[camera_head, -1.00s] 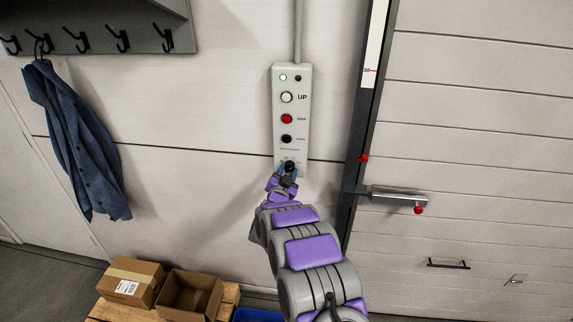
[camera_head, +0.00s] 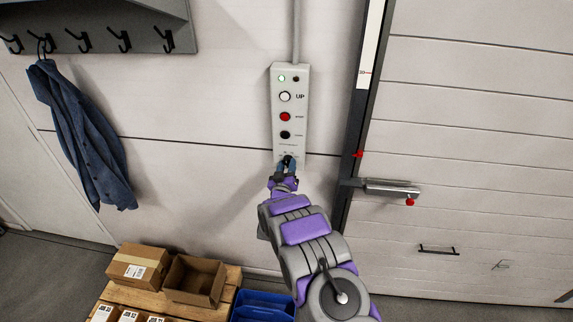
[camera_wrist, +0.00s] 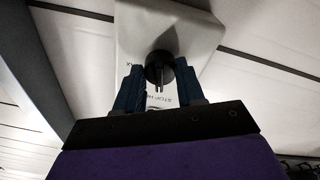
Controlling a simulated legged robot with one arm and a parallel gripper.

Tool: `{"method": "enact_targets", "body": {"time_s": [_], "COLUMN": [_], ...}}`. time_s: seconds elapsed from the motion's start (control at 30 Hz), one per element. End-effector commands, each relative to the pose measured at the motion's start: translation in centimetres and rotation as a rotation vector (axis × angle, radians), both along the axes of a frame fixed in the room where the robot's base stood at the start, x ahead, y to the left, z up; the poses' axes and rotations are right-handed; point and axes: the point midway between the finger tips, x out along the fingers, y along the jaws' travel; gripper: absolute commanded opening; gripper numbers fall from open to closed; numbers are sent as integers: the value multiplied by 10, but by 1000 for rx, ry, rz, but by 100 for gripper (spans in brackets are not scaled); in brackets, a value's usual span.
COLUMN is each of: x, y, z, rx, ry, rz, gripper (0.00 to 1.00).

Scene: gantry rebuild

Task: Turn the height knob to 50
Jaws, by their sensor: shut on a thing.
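The grey control box (camera_head: 304,125) hangs on the wall. The small black height knob (camera_head: 287,159) is at its lower end, partly hidden by my gripper (camera_head: 287,166). In the wrist view the dark round knob (camera_wrist: 160,66), with a pale pointer mark, sits between the blue fingertips of my gripper (camera_wrist: 160,80). The jaws are shut on the knob. The scale print around the knob is partly covered and too small or turned to read.
Above the knob are a white UP button (camera_head: 285,96), a red button (camera_head: 285,117) and a black button (camera_head: 285,135). A lit green lamp (camera_head: 282,78) is at the top. A dark rail (camera_head: 352,150) with a red pointer (camera_head: 358,154) stands to the right.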

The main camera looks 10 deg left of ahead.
Motion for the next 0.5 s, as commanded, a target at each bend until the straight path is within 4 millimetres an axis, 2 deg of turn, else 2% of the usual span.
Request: {"method": "enact_targets", "body": {"time_s": [0.23, 0.5], "x": [0, 0], "y": [2, 3], "z": [1, 1], "rx": [-117, -164], "ry": [3, 4], "rz": [4, 5], "gripper": [8, 8]}}
